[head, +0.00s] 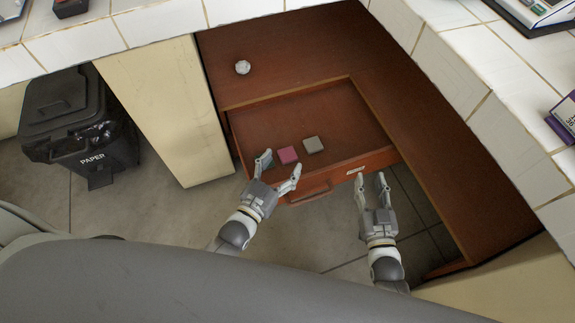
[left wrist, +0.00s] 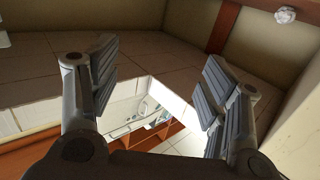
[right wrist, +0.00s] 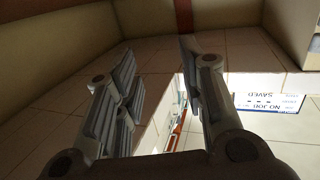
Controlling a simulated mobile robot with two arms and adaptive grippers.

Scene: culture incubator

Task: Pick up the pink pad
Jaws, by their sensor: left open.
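The pink pad (head: 287,155) lies flat in the open brown drawer (head: 348,118), near its front left, next to a grey pad (head: 313,144). My left gripper (head: 281,164) is open and empty, at the drawer's front edge, with its fingertips pointing toward the pink pad. It also shows open in the left wrist view (left wrist: 160,75), where I cannot make out the pad. My right gripper (head: 371,180) is open and empty, in front of the drawer near its label. Its spread fingers also show in the right wrist view (right wrist: 158,70).
A crumpled white ball (head: 242,67) lies on the brown surface behind the drawer. A black paper bin (head: 78,125) stands at the left. White tiled counters (head: 470,85) surround the area. The drawer's back part is clear.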

